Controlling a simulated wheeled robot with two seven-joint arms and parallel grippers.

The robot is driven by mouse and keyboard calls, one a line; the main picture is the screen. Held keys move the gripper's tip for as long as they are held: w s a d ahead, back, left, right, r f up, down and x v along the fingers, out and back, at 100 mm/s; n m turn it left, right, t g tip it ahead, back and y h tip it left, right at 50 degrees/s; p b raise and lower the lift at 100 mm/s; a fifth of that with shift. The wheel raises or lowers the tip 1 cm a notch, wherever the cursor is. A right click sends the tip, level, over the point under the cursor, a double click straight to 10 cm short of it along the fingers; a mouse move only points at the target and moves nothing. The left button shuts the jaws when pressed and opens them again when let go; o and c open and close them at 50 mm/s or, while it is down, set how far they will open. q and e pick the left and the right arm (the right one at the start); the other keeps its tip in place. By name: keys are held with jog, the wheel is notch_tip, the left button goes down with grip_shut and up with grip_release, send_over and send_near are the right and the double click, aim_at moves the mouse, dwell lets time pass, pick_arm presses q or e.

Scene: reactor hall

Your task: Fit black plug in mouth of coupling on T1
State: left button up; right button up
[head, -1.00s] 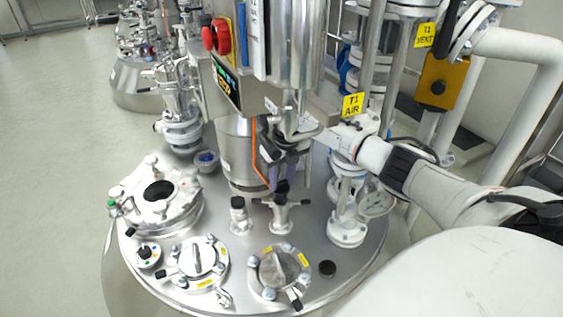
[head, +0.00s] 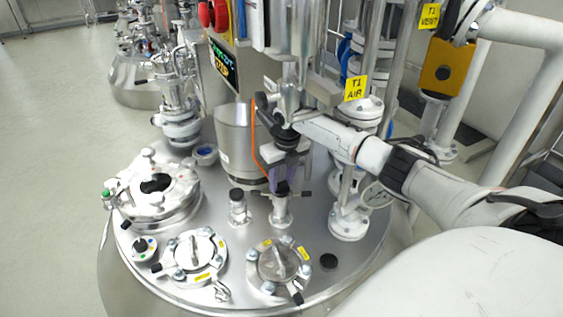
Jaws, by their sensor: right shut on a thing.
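The coupling (head: 281,213) is a short upright metal stub with dark lever arms out to each side, on the domed lid of the T1 vessel. My right gripper (head: 282,187) comes down over it from above, its purplish fingers at the coupling's mouth. My left gripper is not in view.
A similar capped stub (head: 238,208) stands close left of the coupling. A round sight-glass flange (head: 279,263) is in front.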

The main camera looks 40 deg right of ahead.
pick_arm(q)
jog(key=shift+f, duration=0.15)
pick_arm(e)
jog(key=o, duration=1.1)
jog(key=shift+o, duration=0.2)
pick_arm(q)
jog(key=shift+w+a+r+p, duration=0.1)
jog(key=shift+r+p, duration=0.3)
jog(key=shift+p, duration=0.65)
pick_arm(e)
notch_tip(320, 180, up, 7)
jog(key=s, duration=0.1)
jog(key=shift+a+r, duration=0.15)
jog(key=shift+r, duration=0.05)
